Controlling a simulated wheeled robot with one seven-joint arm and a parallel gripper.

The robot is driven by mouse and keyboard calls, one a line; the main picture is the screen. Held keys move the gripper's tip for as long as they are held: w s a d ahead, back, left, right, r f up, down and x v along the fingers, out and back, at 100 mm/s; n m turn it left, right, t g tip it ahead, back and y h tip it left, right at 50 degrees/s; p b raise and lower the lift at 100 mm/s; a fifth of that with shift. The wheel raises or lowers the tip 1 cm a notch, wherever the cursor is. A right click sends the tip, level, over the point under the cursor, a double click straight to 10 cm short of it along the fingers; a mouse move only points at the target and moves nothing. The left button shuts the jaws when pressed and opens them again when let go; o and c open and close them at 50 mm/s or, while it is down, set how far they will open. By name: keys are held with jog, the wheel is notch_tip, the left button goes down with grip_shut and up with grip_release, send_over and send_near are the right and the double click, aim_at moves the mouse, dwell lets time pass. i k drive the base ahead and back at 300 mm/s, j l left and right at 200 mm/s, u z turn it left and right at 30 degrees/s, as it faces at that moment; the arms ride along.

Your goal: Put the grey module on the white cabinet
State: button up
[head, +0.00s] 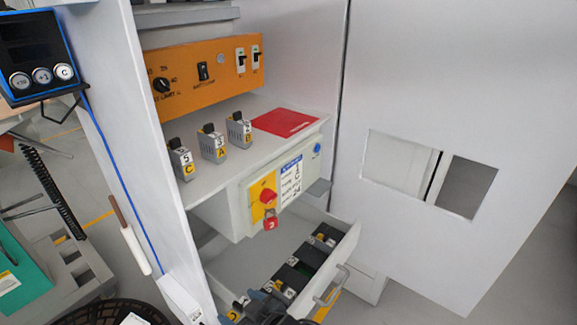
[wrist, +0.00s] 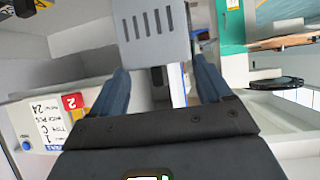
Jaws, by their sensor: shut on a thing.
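In the wrist view my gripper (wrist: 162,85) is shut on a grey module (wrist: 152,30). The module has dark vent slots on its face and sits between the two blue fingers; its far end is cut off by the frame top. In the head view dark shapes at the bottom edge, over the drawer, may be my gripper; I cannot tell. The white cabinet (head: 140,170) stands open in the head view, with a shelf inside. Three other grey modules (head: 181,160), (head: 212,144), (head: 238,130) stand upright in a row on that shelf.
A red pad (head: 285,122) lies on the shelf, right of the modules. An orange switch panel (head: 205,75) is behind them. A box with a red knob and padlock (head: 270,219) hangs below, above an open drawer (head: 340,262) of dark parts. A white windowed panel (head: 450,110) stands right.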

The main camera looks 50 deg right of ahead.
aim_at(279, 120)
jog(key=k+z, duration=0.1)
jog(key=z, duration=0.25)
jog(key=k+l+z, duration=0.1)
jog(key=z, duration=0.3)
